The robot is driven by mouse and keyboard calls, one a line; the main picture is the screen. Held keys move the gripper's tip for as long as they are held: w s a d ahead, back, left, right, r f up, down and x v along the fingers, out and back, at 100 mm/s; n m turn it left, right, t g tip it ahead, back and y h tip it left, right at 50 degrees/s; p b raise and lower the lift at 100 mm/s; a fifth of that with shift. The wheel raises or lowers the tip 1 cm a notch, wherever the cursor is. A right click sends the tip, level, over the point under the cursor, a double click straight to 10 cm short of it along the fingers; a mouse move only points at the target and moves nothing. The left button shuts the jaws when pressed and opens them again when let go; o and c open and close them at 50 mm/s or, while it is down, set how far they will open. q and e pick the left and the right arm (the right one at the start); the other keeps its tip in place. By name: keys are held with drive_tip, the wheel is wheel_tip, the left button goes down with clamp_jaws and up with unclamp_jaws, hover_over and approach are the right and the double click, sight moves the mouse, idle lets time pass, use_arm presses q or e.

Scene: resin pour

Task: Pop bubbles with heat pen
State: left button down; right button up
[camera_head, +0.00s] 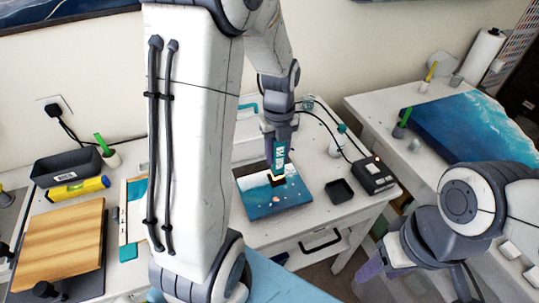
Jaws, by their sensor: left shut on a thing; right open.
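My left gripper (279,140) points down over the small table and is shut on the teal heat pen (279,158). A dark tip with a pale orange spot shows at the pen's lower end, over the upper part of a blue, ocean-coloured resin panel (265,208). I cannot tell whether the tip touches the panel. Single bubbles are too small to make out. My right gripper (368,272) is low at the right, away from the panel; it is open, and its jaws are partly hidden.
A small black tray (339,191) and a black control box (373,174) with a cable stand right of the panel. A white bottle (337,142) stands behind. A wooden board (60,240) and yellow level (78,188) lie left. A large blue panel (472,128) lies on the right table.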

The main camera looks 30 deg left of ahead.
use_arm(q)
drive_tip(key=shift+w+d+b, duration=0.5)
drive_tip(key=shift+w+d, duration=1.3)
drive_tip(key=shift+d, duration=2.3)
drive_tip(key=shift+s+a, duration=5.2)
drive_tip(key=shift+s, duration=1.45)
wheel_tip(320, 180, up, 8)
drive_tip(key=p, duration=0.8)
